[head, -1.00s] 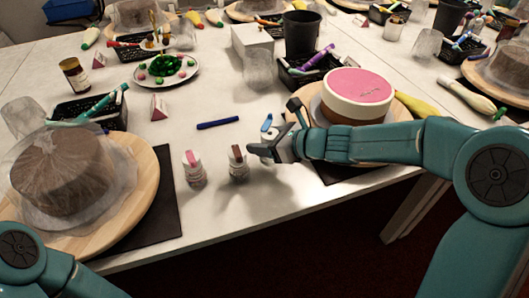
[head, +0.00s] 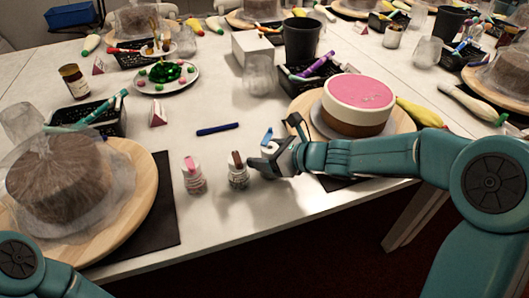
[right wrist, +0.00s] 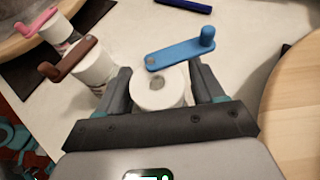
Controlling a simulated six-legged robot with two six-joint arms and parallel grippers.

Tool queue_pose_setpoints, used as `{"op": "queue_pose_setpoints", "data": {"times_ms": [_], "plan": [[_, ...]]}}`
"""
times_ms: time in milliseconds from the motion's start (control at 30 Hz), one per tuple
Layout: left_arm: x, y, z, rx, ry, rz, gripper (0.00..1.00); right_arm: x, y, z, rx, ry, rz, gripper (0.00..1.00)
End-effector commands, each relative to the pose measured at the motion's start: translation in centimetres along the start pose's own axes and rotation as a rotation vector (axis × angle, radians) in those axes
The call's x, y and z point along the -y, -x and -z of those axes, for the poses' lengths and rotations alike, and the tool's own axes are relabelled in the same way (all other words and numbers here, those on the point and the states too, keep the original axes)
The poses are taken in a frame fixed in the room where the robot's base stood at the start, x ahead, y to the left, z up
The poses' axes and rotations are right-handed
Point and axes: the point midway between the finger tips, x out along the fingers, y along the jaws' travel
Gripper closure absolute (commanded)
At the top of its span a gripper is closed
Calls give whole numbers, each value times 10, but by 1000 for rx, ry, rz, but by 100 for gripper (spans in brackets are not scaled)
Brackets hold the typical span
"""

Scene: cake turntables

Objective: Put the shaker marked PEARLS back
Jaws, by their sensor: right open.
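My right gripper (head: 264,162) is open and low over the table near its front edge. In the right wrist view its fingers (right wrist: 164,84) stand on either side of a white round shaker body (right wrist: 158,92) with a hole in its top. A blue lever-shaped piece (right wrist: 180,53) shows just beyond that body; I cannot tell how they join. It also shows behind the gripper in the head view (head: 267,136). Left of the gripper stand a brown-topped shaker (head: 237,172) and a pink-topped shaker (head: 194,177), both upright. No PEARLS marking is readable. My left gripper is out of view.
A pink-topped cake (head: 358,103) on a wooden turntable stands right, close to my right arm. A covered brown cake (head: 60,180) on another turntable is left. A blue pen (head: 217,129) lies behind the shakers. Bare table lies around the pen.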

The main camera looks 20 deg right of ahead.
Motion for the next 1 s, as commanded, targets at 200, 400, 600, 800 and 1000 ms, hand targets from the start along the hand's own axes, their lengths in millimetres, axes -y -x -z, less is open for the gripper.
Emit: {"op": "queue_pose_setpoints", "data": {"times_ms": [200,400,600,800,1000], "plan": [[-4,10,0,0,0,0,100,2,49,-3,2,0,7,32],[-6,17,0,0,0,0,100,2,93,-2,1,-1,6,32],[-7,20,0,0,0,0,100,1,115,0,0,0,4,32],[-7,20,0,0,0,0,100,0,118,0,0,0,1,32],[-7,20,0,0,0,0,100,0,118,0,0,0,1,32]]}}
